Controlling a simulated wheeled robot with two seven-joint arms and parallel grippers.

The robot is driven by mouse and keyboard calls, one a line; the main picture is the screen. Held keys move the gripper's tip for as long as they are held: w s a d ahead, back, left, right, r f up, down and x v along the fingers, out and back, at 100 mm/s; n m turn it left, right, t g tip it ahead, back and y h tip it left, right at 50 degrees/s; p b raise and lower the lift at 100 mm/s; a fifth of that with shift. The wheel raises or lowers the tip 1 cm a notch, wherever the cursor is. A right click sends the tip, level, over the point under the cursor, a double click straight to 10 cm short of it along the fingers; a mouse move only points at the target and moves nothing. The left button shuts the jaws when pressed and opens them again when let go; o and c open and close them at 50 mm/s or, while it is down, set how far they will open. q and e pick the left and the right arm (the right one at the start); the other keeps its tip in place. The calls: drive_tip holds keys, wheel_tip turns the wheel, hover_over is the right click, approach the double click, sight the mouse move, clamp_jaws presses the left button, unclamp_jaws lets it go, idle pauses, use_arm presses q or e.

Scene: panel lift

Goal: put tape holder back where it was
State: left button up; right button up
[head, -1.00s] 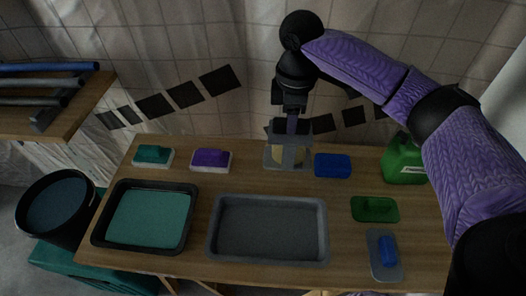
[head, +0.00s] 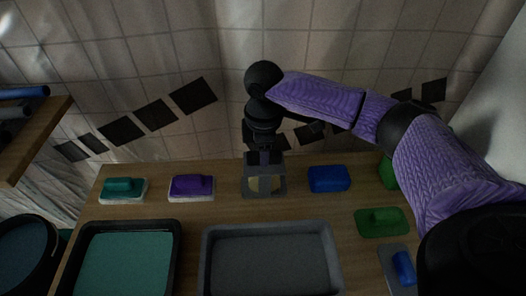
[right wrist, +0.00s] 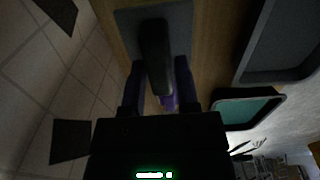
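The tape holder, which I take to be the grey block-like piece with a pale yellow patch (head: 265,186), is at the back middle of the table, between the purple-topped block and the blue block. My right gripper (head: 264,158) points down at its top. In the right wrist view, the gripper's purple fingers (right wrist: 160,85) stand on both sides of a dark upright handle (right wrist: 154,50) over a grey plate (right wrist: 126,22), and appear closed on it. Whether the holder touches the table is unclear. My left gripper is not in view.
A purple-topped block (head: 191,187) and a teal-topped block (head: 123,189) stand left; a blue block (head: 329,179) stands right. In front are a grey tray (head: 334,250) and a black tray with teal contents (head: 174,250).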

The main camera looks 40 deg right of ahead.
drive_tip(key=shift+o, duration=1.1)
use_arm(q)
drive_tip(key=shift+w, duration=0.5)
use_arm(e)
drive_tip(key=shift+o, duration=0.6)
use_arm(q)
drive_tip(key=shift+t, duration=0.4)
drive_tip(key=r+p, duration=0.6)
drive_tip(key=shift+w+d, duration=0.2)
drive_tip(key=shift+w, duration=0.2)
use_arm(e)
wheel_tip(320, 180, up, 12)
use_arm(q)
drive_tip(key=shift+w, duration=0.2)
use_arm(e)
drive_tip(key=shift+r, duration=0.1)
